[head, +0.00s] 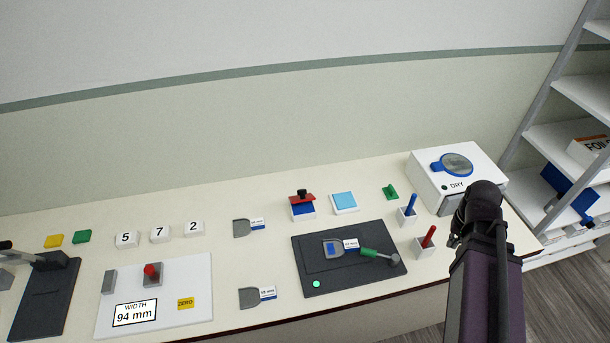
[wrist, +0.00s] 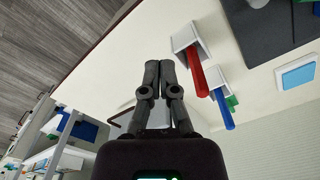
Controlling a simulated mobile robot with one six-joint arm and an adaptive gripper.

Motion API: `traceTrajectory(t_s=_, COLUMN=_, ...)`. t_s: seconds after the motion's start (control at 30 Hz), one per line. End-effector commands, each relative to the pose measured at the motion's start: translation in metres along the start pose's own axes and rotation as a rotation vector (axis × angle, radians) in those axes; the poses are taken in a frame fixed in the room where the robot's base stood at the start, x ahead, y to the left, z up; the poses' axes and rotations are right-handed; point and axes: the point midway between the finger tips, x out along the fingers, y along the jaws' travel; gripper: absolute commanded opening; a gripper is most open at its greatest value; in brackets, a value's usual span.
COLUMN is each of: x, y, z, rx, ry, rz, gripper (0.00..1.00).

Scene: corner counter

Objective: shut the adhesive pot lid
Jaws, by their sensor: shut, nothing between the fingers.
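A small blue and white pot (head: 303,212) stands at the back middle of the counter in the head view. Its red lid (head: 301,196) with a black knob appears raised at the rear, with blue showing in front. No label is readable on it, so I cannot be sure it is the adhesive pot. The pot is not clearly in the wrist view. My gripper (head: 455,240) is at the counter's right end, well right of the pot and apart from it. In the wrist view my gripper (wrist: 160,64) has its fingers together, with nothing between them.
White holders with a red handle (head: 429,236) and a blue handle (head: 411,204) stand just left of my gripper. A white DRY box (head: 425,170) is behind it. A dark board (head: 315,270) with tools and a light-blue pad (head: 344,199) lie near the pot.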

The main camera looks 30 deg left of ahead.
Motion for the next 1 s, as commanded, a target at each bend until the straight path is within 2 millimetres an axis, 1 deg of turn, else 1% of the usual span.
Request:
traceTrajectory(t_s=0.03, x=-0.006, y=-0.011, z=-0.01, rx=-0.019, ry=0.004, rz=0.0, gripper=0.0)
traceTrajectory(t_s=0.17, x=-0.015, y=-0.042, z=-0.029, rx=-0.071, ry=0.014, rz=-0.001, gripper=0.0)
traceTrajectory(t_s=0.2, x=-0.018, y=-0.053, z=-0.035, rx=-0.089, ry=0.018, rz=-0.001, gripper=0.0)
traceTrajectory(t_s=0.37, x=-0.029, y=-0.098, z=-0.055, rx=-0.158, ry=0.035, rz=-0.004, gripper=0.0)
traceTrajectory(t_s=0.5, x=-0.039, y=-0.141, z=-0.07, rx=-0.219, ry=0.048, rz=-0.007, gripper=0.0)
traceTrajectory(t_s=0.57, x=-0.044, y=-0.161, z=-0.075, rx=-0.246, ry=0.054, rz=-0.009, gripper=0.0)
traceTrajectory(t_s=0.73, x=-0.056, y=-0.218, z=-0.087, rx=-0.32, ry=0.071, rz=-0.014, gripper=0.0)
traceTrajectory(t_s=0.87, x=-0.066, y=-0.264, z=-0.092, rx=-0.377, ry=0.083, rz=-0.02, gripper=0.0)
traceTrajectory(t_s=1.0, x=-0.076, y=-0.314, z=-0.094, rx=-0.439, ry=0.097, rz=-0.027, gripper=0.0)
